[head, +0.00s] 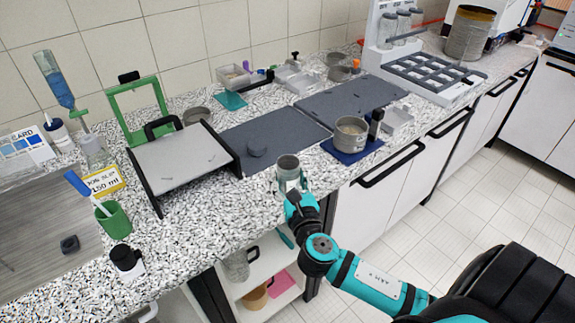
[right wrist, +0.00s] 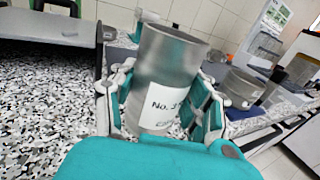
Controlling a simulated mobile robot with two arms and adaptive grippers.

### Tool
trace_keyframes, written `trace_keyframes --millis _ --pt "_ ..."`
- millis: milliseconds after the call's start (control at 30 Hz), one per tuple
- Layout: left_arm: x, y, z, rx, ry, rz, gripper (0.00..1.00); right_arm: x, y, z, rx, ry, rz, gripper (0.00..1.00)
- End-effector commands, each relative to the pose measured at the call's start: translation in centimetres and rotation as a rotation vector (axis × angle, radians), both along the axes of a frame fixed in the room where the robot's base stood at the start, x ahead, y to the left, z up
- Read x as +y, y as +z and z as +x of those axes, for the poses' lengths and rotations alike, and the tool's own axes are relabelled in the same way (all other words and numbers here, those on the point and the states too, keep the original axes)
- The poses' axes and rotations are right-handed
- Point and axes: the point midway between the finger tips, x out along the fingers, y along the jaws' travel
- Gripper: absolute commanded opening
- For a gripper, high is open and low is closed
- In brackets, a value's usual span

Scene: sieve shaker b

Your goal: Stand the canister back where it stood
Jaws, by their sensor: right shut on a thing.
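The canister (head: 288,170) is a grey metal cylinder, open at the top. The canister looks about upright near the counter's front edge. I cannot tell whether its base touches the counter. My left gripper is not in view.
A grey platform with black sides (head: 180,157) stands left of the canister. A metal bowl (head: 350,132) on a blue mat (head: 345,156) is to the right. Speckled counter (head: 230,215) is clear to the left.

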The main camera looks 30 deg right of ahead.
Motion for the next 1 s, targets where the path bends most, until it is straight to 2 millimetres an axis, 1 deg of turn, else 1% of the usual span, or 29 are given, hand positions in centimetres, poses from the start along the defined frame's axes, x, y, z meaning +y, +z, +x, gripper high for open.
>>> trace_keyframes --millis 33,200,300,433,500,600,833,900,1000 --pt "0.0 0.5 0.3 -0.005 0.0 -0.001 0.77 -1.0 0.4 1.2 -0.004 -0.002 -0.005 0.0" --pt "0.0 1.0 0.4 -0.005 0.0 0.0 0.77 -3.7 -0.1 4.9 -0.003 -0.003 -0.002 0.0" --pt "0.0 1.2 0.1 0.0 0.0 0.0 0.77 -5.2 -0.4 6.9 -0.003 -0.002 -0.002 0.0" --pt "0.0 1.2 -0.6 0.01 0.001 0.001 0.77 -6.6 -0.7 8.8 -0.003 -0.002 -0.001 0.0" --pt "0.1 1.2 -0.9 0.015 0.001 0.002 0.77 -7.0 -0.8 9.3 -0.003 -0.001 0.0 0.0" --pt "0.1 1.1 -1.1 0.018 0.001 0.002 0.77 -7.2 -1.1 9.7 -0.003 0.0 0.001 0.0" --pt "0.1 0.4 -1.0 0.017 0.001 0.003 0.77 -7.2 -4.2 9.7 0.0 0.0 0.002 0.0" --pt "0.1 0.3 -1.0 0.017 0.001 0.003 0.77 -7.2 -4.6 9.7 0.0 0.0 0.001 0.0" --pt "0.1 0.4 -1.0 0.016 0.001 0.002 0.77 -7.2 -4.5 9.7 -0.001 0.0 0.001 0.0"
